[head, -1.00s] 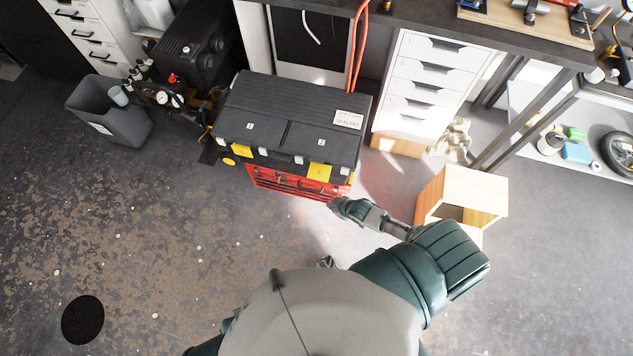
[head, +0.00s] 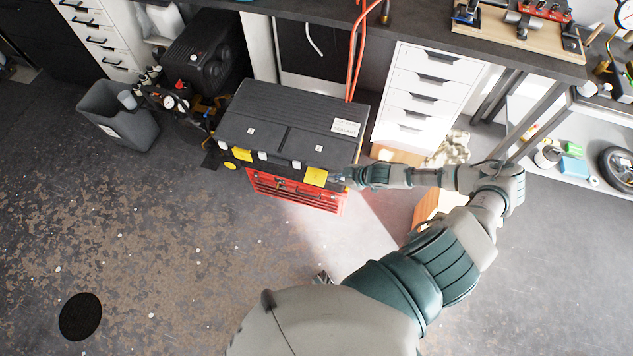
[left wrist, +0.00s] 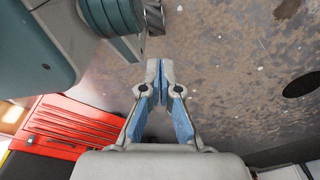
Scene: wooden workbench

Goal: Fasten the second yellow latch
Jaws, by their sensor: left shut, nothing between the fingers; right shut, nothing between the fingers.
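A black-lidded toolbox (head: 290,113) stands on a red drawer chest (head: 297,194). Two yellow latches show on its front: the left latch (head: 243,154) and the right latch (head: 315,177). I cannot tell from this view how firmly either sits. My right gripper (head: 341,177) is shut and empty at the box's front right corner, just right of the right latch; whether it touches is unclear. My left gripper (left wrist: 160,86) is shut and empty, pointing over bare floor in the left wrist view. The red chest (left wrist: 68,128) shows there at lower left.
A white drawer cabinet (head: 428,90) stands right of the toolbox under the workbench (head: 420,28). A grey bin (head: 118,115) and a black compressor (head: 197,47) are at the left. A wooden box is partly hidden behind my right arm.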

